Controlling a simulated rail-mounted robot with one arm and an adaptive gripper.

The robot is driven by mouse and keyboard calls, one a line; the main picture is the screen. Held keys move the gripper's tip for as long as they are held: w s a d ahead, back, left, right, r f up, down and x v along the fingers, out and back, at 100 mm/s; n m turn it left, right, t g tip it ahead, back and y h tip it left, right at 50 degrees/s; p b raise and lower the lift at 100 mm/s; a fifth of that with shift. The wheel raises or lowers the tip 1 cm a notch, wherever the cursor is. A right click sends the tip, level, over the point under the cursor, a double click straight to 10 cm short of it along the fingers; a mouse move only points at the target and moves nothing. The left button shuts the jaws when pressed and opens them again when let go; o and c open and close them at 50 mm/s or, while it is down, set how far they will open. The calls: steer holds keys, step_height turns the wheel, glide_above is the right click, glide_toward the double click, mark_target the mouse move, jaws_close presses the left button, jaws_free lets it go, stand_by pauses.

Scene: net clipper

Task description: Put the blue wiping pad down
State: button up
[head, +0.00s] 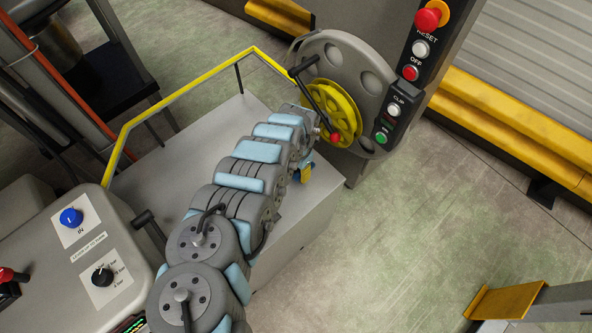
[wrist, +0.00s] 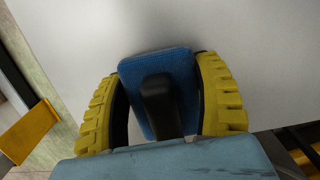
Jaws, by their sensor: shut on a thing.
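The blue wiping pad (wrist: 183,70) shows in the wrist view, with a black handle (wrist: 158,105) standing up from it towards the camera. The yellow fingers of my gripper (wrist: 160,68) lie on either side of the pad and are shut on it. Behind the pad is the plain light grey top of the cabinet (head: 145,170). I cannot tell whether the pad touches this surface or is held just above it. In the head view my arm largely hides the gripper (head: 305,172), which is at the right side of the cabinet top; only a little yellow shows.
A yellow rail (head: 185,88) runs along the back and left of the cabinet top. A machine with a yellow wheel (head: 335,112) and a button panel (head: 388,125) stands at its far right end. A control console (head: 85,250) is at lower left. The left part of the top is clear.

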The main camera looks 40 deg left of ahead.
steer(key=shift+f, duration=0.35)
steer(key=shift+f+b, duration=0.25)
steer(key=shift+b, duration=0.1)
steer(key=o, duration=1.2)
